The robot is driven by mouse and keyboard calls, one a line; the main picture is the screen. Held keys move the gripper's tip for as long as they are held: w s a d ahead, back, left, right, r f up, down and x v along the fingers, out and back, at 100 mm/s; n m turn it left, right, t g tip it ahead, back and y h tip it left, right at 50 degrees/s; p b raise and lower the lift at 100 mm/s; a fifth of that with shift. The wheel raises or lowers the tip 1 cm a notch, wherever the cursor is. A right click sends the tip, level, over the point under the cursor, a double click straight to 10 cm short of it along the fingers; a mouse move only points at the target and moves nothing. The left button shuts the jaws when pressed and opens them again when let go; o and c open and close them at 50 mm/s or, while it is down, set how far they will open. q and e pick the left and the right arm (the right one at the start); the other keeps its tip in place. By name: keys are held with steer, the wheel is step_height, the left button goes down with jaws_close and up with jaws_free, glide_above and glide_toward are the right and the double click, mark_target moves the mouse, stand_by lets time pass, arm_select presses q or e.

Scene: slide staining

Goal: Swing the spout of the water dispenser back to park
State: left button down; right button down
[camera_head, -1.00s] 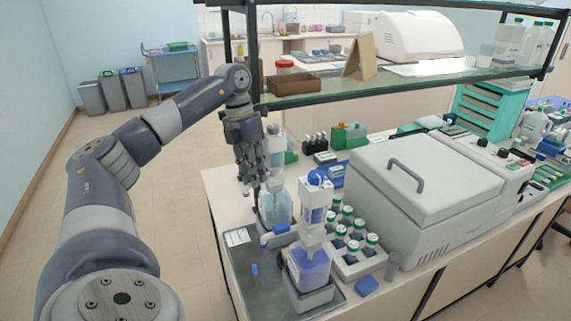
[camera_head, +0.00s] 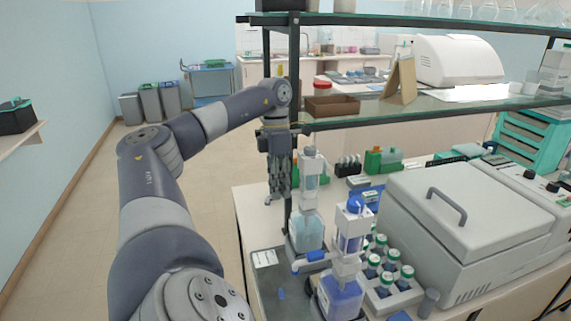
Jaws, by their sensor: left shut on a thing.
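The water dispenser (camera_head: 308,228) is a clear bottle of light blue liquid with a tall clear upper part, upright near the left end of the bench. My left gripper (camera_head: 273,192) points down just left of its upper part, by the shelf post. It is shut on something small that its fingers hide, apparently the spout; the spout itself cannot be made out. A second dispenser (camera_head: 340,296) with violet-blue liquid and a blue cap stands in front of it. My right gripper is not in view.
A rack of capped bottles (camera_head: 402,299) and a large grey lidded machine (camera_head: 455,228) stand to the right. A glass shelf (camera_head: 440,105) on dark posts crosses above the bench. A dark tray (camera_head: 268,290) lies at the front left. Floor to the left is clear.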

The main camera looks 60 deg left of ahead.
arm_select(q)
steer(key=shift+d, duration=0.1)
steer(key=c, duration=1.6)
jaws_free()
steer(key=shift+w, duration=0.1)
steer(key=shift+o, duration=0.2)
